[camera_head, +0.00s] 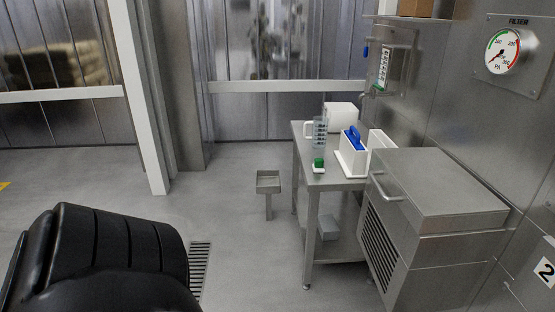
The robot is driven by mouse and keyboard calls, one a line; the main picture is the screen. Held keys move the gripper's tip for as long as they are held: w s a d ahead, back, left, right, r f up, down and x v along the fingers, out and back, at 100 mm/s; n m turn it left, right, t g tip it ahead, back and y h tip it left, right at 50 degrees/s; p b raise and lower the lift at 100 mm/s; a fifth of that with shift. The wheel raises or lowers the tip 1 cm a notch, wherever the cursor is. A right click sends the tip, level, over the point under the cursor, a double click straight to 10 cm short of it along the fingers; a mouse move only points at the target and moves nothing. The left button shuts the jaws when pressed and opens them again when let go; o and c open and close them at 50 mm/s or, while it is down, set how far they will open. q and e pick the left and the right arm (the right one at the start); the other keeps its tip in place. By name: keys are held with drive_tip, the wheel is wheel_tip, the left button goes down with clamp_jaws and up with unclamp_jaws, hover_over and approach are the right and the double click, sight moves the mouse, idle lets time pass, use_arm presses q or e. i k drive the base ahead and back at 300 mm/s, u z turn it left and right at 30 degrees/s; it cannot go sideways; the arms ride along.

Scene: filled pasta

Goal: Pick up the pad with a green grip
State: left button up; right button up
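A small pad with a green grip (319,164) sits near the front edge of a steel table (327,179), right of the centre of the head view. Its green grip is on top and its white base is below. It stands apart from the clear measuring jug behind it. Neither of my grippers is in view, and nothing holds the pad.
A steel cabinet (437,190) adjoins on the right. A small tray stand (268,181) is left. Floor (245,235) in front is open.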

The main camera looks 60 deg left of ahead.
sight(318, 168)
drive_tip(key=u, duration=0.65)
drive_tip(key=k, duration=0.8)
drive_tip(key=u, duration=1.65)
drive_tip(key=i, duration=2.75)
drive_tip(key=z, duration=1.6)
drive_tip(key=i, duration=1)
drive_tip(key=z, duration=1)
